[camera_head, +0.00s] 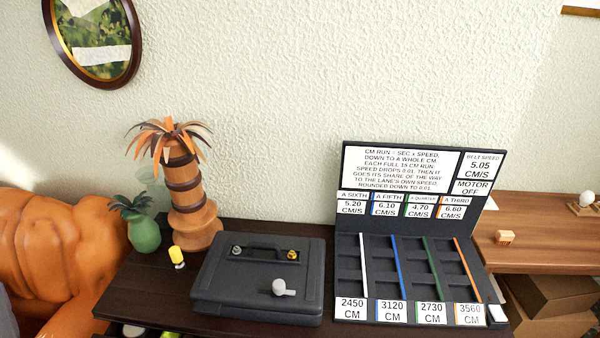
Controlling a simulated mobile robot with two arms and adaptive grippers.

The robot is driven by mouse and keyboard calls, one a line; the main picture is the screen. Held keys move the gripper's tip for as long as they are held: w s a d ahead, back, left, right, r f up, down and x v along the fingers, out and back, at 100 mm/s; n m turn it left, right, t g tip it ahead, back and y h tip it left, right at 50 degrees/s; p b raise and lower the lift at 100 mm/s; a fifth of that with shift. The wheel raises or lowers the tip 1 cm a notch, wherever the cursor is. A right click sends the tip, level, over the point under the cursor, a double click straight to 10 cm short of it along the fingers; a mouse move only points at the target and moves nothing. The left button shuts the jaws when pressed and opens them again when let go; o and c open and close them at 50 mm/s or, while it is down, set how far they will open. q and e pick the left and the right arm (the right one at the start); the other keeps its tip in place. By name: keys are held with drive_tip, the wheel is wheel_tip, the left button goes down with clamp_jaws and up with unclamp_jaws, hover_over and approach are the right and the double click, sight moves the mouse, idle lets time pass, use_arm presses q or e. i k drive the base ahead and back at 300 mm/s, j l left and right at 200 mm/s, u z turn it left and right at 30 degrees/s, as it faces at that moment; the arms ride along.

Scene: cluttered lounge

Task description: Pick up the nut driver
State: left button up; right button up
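No object here can be named as the nut driver with certainty. Neither of my grippers is in view.
A black lane board (422,234) with coloured strips and number labels stands right of the case. A palm-like ornament (187,192) and a green pineapple-shaped vase (142,232) stand at the left. An orange sofa (65,245) is far left; a wooden shelf (540,258) is right.

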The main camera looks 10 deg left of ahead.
sight(178, 258)
drive_tip(key=u, duration=0.75)
